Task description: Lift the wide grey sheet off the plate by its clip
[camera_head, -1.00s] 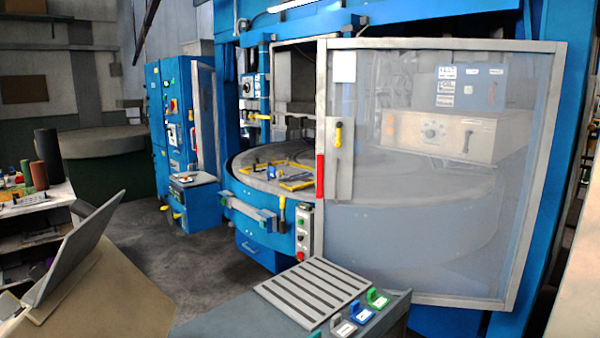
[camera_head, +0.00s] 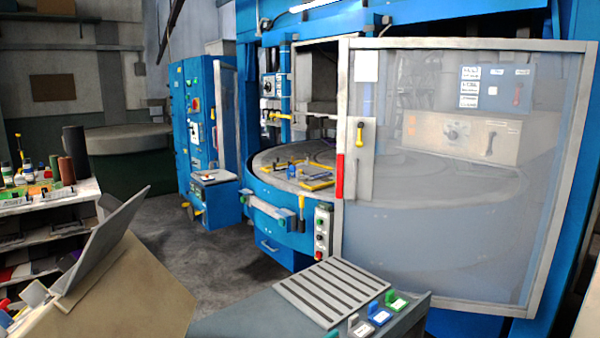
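A round grey plate (camera_head: 265,158) lies inside the blue machine (camera_head: 255,195), partly behind the glazed door. A yellow frame (camera_head: 318,184) and small blue pieces lie on it. A light grey slotted panel (camera_head: 333,291) lies on the dark bench (camera_head: 245,315) at the bottom. Beside its right edge are three small upright tabs with labelled feet: a grey-white one (camera_head: 360,326), a blue one (camera_head: 379,315) and a green one (camera_head: 397,301). I cannot tell for sure which surface is the wide grey sheet or which piece is its clip. My gripper is not in view.
The glazed door (camera_head: 460,220) with a red-marked handle spans the right side. A tilted grey panel (camera_head: 100,243) stands on a tan surface (camera_head: 135,290) at lower left. A cluttered shelf unit (camera_head: 50,208) stands at the left edge. Dark floor (camera_head: 215,255) is clear between them.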

